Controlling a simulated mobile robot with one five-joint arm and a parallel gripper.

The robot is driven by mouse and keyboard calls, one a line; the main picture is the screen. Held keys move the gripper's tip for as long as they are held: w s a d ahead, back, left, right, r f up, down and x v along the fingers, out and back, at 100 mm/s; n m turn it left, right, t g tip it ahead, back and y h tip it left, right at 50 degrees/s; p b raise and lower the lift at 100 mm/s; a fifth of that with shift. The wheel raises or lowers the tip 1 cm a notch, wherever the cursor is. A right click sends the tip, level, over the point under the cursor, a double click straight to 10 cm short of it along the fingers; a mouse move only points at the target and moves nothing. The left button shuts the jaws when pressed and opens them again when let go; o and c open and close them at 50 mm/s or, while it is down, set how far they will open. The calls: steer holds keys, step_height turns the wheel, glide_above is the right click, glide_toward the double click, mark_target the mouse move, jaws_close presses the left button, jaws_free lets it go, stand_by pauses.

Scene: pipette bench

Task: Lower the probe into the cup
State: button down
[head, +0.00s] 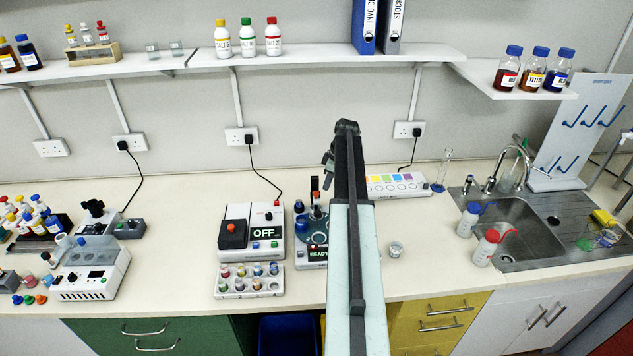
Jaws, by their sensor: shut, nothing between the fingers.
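My arm reaches up the middle of the picture, and my gripper (328,163) shows as a small dark shape beside its far end, above the bench. It looks shut and holds nothing that I can see. Left of and below it, partly behind my arm, stands a device with a READY display (318,253). It has a round dark plate with pale spots and an upright red-and-black part (315,190); I cannot tell if this is the probe. A small pale cup (396,250) stands on the bench right of my arm, apart from my gripper.
A device reading OFF (264,232) and a rack of small vials (248,287) stand to the left. A colour-striped box (398,185) stands at the back. The sink (525,220) and two wash bottles (486,248) are at the right. Bench around the cup is clear.

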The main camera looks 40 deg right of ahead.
steer(key=p+v, duration=0.5)
steer(key=v, duration=0.1)
steer(key=shift+r, duration=0.35)
steer(key=shift+s, duration=0.1)
steer(key=w+a+f+m+b, duration=0.1)
steer(key=w+a+f+b, duration=0.15)
steer(key=a, duration=0.65)
steer(key=w+a+f+g+b, duration=0.1)
steer(key=a+f+b, duration=0.2)
steer(key=a, duration=0.6)
steer(key=w+a+f+m+b, duration=0.1)
steer(key=a+f+b, duration=0.15)
steer(key=a, duration=0.65)
steer(key=s+a+f+m+b, duration=0.1)
steer(key=s+a+f+b, duration=0.1)
steer(key=a, duration=0.8)
steer(key=s+a+f+m+g+h+b, duration=0.1)
steer(key=s+a+f+b, duration=0.2)
steer(key=a, duration=0.6)
steer(key=s+a+f+m+b, duration=0.1)
steer(key=s+a+f+b, duration=0.2)
steer(key=a, duration=0.7)
steer(key=shift+a+f+m, duration=0.3)
steer(key=shift+a+f, duration=0.05)
steer(key=shift+f, duration=0.4)
steer(key=shift+s, duration=0.15)
